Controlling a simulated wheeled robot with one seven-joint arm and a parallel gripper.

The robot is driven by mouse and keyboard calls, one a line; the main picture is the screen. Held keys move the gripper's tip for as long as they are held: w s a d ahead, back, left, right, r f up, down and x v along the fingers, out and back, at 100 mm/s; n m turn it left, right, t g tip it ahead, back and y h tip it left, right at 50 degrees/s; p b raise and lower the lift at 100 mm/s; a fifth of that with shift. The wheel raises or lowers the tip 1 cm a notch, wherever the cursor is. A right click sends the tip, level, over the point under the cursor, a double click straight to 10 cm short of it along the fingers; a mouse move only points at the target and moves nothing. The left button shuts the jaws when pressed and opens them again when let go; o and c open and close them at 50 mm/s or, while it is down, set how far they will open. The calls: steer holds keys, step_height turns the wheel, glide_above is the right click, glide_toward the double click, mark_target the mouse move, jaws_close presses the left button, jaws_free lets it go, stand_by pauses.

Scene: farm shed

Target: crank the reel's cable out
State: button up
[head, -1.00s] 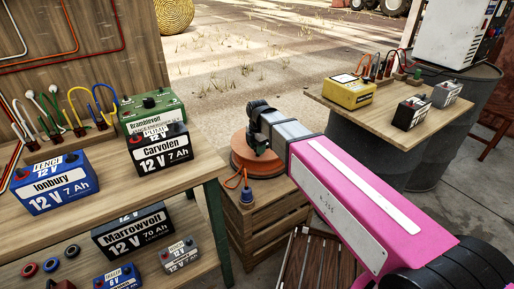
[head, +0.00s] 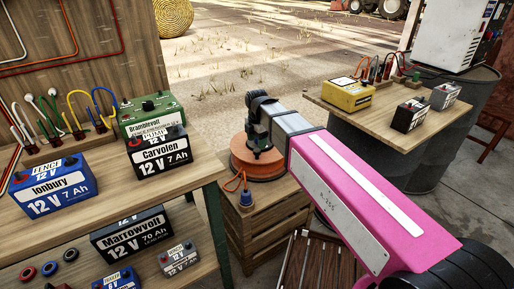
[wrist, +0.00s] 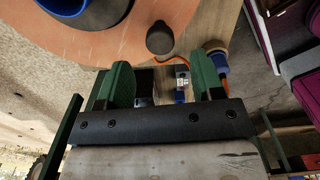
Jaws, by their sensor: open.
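The orange reel (head: 268,168) lies flat on a wooden crate, partly hidden behind my gripper in the head view. In the wrist view its orange disc (wrist: 220,18) fills the top, with a blue hub (wrist: 72,6) at the upper left. A dark round knob (wrist: 160,38), apparently the crank's, stands near the disc's edge. My gripper (wrist: 164,70) is open, its green-padded fingers spread wide. The knob is just beyond the fingertips, roughly midway between them, and nothing is held. An orange cable (head: 233,181) ends in a blue plug (head: 246,198) on the crate.
The slatted crate (head: 262,225) stands between the battery bench (head: 190,170) on the left and a barrel-top table (head: 375,118) on the right. A wooden slatted piece (head: 315,265) is in front. Open ground lies behind.

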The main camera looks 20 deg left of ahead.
steer(key=shift+r, duration=2.85)
